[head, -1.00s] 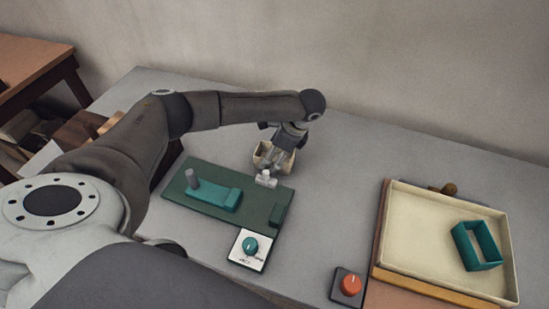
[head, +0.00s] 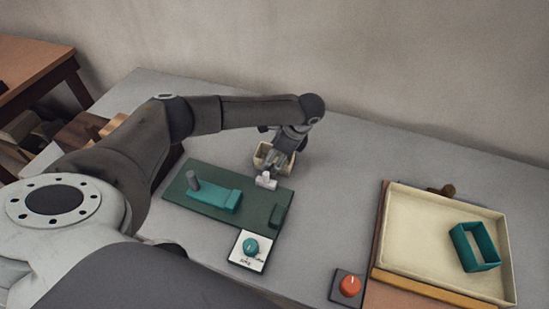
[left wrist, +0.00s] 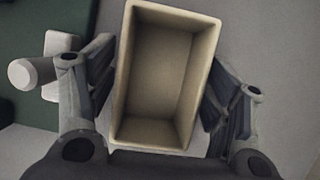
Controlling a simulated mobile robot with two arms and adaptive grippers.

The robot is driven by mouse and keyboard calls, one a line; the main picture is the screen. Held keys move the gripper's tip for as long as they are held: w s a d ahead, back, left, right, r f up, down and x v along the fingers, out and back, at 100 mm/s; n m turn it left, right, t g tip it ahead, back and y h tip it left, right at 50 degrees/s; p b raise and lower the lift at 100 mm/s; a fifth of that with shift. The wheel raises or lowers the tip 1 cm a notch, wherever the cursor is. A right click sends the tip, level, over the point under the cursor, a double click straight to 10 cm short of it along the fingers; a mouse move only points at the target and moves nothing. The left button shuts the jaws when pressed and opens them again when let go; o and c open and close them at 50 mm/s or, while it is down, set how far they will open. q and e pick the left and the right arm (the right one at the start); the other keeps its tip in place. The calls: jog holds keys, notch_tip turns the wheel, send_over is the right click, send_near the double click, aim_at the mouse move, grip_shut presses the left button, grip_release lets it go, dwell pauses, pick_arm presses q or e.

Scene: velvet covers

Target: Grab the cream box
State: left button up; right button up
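The cream box (left wrist: 165,75) is an open-topped, empty box that fills the middle of the left wrist view. In the head view the cream box (head: 259,158) stands on the grey table behind the green board. My left gripper (left wrist: 162,82) points down over it, with one finger beside each long wall. The fingers are spread about the box's width, close to the walls; whether they touch is hard to tell. In the head view my left gripper (head: 277,160) hides part of the box. My right gripper is not in view.
The green board (head: 258,206) with a teal block (head: 215,198) and a white knob (head: 266,181) lies close in front. A teal dial (head: 251,246) and a red button (head: 350,286) are nearer. A cream tray (head: 417,225) holds a teal frame (head: 461,247). The table between is clear.

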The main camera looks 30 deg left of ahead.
pick_arm(q)
jog(key=c, duration=0.7)
